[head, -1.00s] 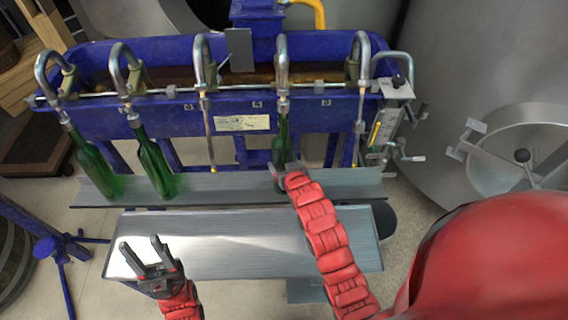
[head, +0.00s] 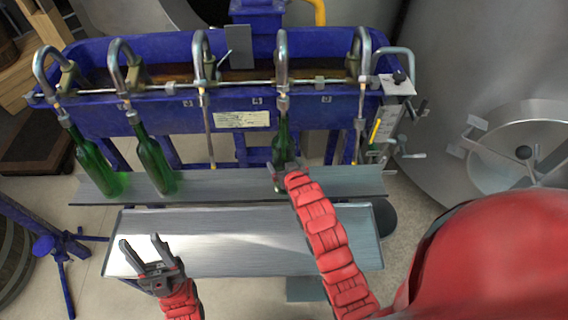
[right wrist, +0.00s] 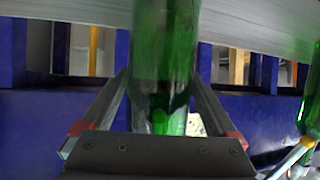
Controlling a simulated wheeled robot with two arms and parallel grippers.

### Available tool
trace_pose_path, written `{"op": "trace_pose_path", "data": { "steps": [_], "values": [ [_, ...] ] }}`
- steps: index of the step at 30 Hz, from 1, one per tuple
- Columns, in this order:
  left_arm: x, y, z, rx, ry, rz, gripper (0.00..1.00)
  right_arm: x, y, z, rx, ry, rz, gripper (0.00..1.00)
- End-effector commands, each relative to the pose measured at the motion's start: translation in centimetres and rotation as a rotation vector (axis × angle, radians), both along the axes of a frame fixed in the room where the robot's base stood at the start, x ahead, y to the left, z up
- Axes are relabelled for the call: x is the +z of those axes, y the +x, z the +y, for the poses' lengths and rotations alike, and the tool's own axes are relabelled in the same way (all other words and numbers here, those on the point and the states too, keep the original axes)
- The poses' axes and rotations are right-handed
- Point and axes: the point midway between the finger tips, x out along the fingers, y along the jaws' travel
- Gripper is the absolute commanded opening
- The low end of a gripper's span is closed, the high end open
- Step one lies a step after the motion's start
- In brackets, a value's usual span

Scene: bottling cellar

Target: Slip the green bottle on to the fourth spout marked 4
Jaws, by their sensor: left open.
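The green bottle (head: 281,145) stands nearly upright under the fourth spout (head: 282,72) from the left. Its mouth meets the lower end of that spout, and no bare tube shows below it; I cannot tell how far the tube sits inside. My right gripper (head: 287,172) is around the bottle's body. In the right wrist view the bottle (right wrist: 165,60) fills the gap between the two fingers (right wrist: 163,85), which appear to press on its sides. My left gripper (head: 142,246) is open and empty above the front metal shelf.
Two other green bottles (head: 93,160) (head: 155,160) hang on the first and second spouts. The third (head: 200,60) and fifth spouts (head: 361,60) are bare, with long tubes. The blue trough (head: 170,118) is behind; the rear shelf (head: 225,182) and front shelf (head: 230,240) have free room.

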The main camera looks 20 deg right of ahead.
Motion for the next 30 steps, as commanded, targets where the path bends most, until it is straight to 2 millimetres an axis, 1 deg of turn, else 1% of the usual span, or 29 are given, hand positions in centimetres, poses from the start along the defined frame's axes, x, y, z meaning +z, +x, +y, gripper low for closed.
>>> {"op": "trace_pose_path", "data": {
  "steps": [8, 13, 17, 26, 27, 30],
  "values": [
    [0.0, 0.0, 0.0, 0.000, 0.000, 0.000, 0.50, -0.1, -0.1, 0.0, 0.000, 0.000, 0.004, 1.00],
    [-0.3, 0.0, 0.0, 0.000, 0.000, 0.000, 0.50, 0.5, -1.0, 0.0, 0.000, 0.001, 0.001, 1.00],
    [-0.7, 0.0, 0.0, 0.000, 0.000, 0.000, 0.50, 1.3, -2.8, 0.0, 0.000, 0.001, 0.000, 1.00],
    [-1.7, 0.0, 0.0, 0.000, 0.000, 0.000, 0.50, 4.3, -7.8, 0.1, -0.001, 0.000, 0.000, 1.00],
    [0.5, 0.0, 0.0, 0.000, 0.000, 0.001, 0.50, 5.7, -8.6, 0.1, 0.000, 0.000, 0.006, 1.00],
    [2.9, 0.0, 0.0, 0.000, 0.000, -0.001, 0.50, 6.8, -10.2, 0.2, 0.000, 0.000, 0.010, 1.00]
  ]
}}
